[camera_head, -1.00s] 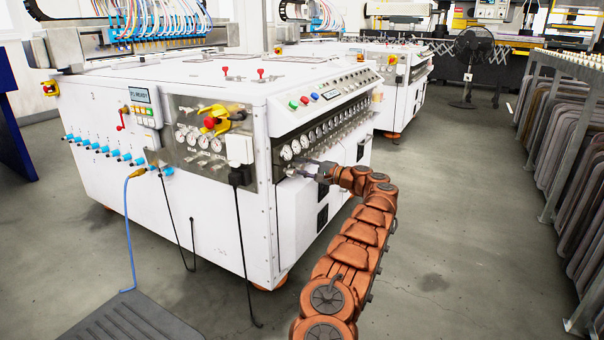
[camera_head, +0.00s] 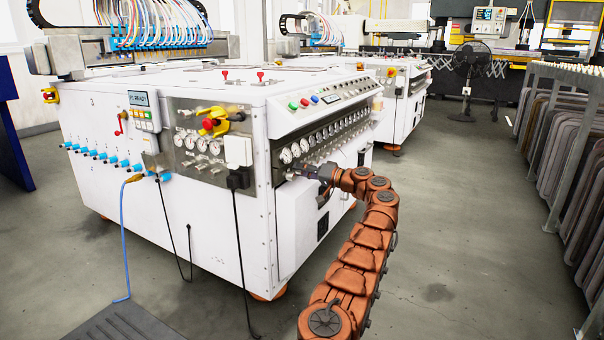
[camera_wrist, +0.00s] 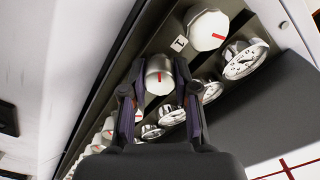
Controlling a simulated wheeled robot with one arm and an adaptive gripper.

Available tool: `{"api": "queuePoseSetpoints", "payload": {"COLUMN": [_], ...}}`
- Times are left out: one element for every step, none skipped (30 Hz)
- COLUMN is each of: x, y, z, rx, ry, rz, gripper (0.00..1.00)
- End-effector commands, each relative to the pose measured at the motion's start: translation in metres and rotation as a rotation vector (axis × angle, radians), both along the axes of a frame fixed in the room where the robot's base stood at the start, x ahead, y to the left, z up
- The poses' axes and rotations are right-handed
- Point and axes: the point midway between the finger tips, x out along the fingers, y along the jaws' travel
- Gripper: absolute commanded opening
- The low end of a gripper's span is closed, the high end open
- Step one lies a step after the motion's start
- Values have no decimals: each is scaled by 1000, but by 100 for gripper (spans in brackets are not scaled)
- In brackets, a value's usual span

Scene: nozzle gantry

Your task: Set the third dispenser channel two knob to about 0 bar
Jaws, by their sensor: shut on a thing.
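A pale knob with a red mark (camera_wrist: 158,77) sits between the two fingers of my gripper (camera_wrist: 157,90) in the wrist view. The fingers are shut on its sides. Its red mark runs roughly up and down in the picture. Beside it, at upper right, is another knob (camera_wrist: 207,29) with a small label (camera_wrist: 179,43) that looks like a 1; its mark lies nearly level. In the head view my gripper (camera_head: 303,172) is at the near end of the gauge panel (camera_head: 326,141), just below the first gauges, and hides the held knob. Gauge readings are too small to tell.
A round gauge (camera_wrist: 245,59) and several more gauges and knobs line the panel close to my fingers. The white machine (camera_head: 185,225) fills the left. A black fan (camera_head: 472,62) stands behind; a rack (camera_head: 555,150) is at right. The floor between is clear.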

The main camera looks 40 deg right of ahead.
Motion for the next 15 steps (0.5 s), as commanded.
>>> {"api": "queuePoseSetpoints", "payload": {"x": [0, 0, 0, 0, 0, 0, 0, 0, 0, 0, 0, 0, 0, 0, 0], "y": [1, 1, 1, 1, 1, 1, 1, 1, 1, 1, 1, 1, 1, 1, 1], "z": [-3, -2, -2, -2, -2, -2, -1, -1, -1, -1, -1, -1, -1, 0, 0], "rx": [-24, -37, -56, -66, -77, -90, -97, -105, -113, -118, -123, -128, -131, -132, -134], "ry": [-3, -7, -13, -17, -20, -24, -27, -29, -31, -34, -35, -37, -38, -39, -39], "rz": [3, 3, 3, 3, 3, 3, 3, 3, 3, 4, 4, 4, 4, 3, 3], "gripper": [0, 0, 0, 0, 0, 0, 0, 0, 0, 0, 0, 0, 0, 0, 0]}}
